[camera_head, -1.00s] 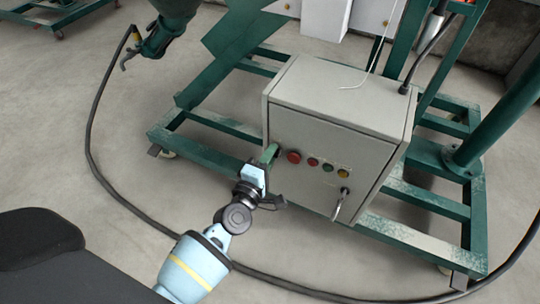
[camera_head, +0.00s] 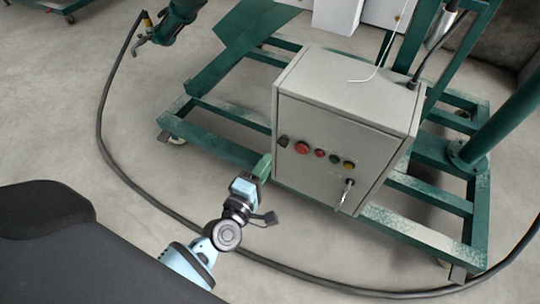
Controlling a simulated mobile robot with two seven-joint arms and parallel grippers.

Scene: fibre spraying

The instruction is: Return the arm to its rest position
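My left arm (camera_head: 190,262) comes in from the bottom, light blue with dark joints. Its gripper (camera_head: 262,167) has green fingertips that point up toward the left edge of the control box (camera_head: 345,125). The fingertips look a little in front of the box; the exact gap is hard to judge. Nothing shows in the gripper, but I cannot make out whether its fingers are apart. My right arm and gripper are out of view.
The grey box has a black knob (camera_head: 283,141), a red button (camera_head: 302,147), smaller buttons and a key (camera_head: 345,193). It stands on a green frame (camera_head: 210,135). A black hose (camera_head: 103,140) curves over the floor, passing below my arm.

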